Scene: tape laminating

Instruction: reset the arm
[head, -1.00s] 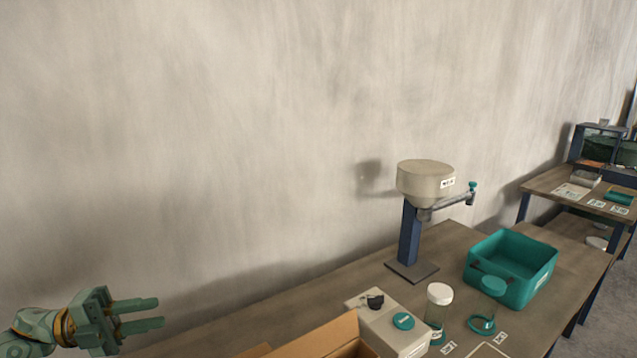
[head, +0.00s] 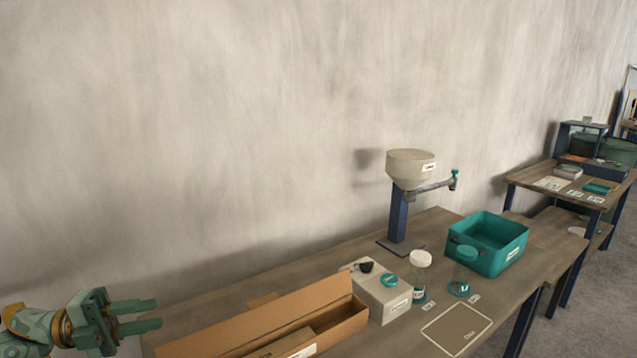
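My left gripper (head: 136,318) is at the lower left of the head view, green with two parallel fingers. The fingers are apart with nothing between them. It hangs beside the left end of the workbench (head: 440,235), to the left of a long open cardboard box (head: 270,318), and touches nothing that I can see. My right gripper does not show.
On the bench stand a grey box with a teal cap (head: 380,290), a white-lidded jar (head: 420,275), a teal-lidded jar (head: 464,272), a teal bin (head: 488,243) and a hopper on a post (head: 411,168). A framed mat (head: 456,329) lies in front. A wall rises behind.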

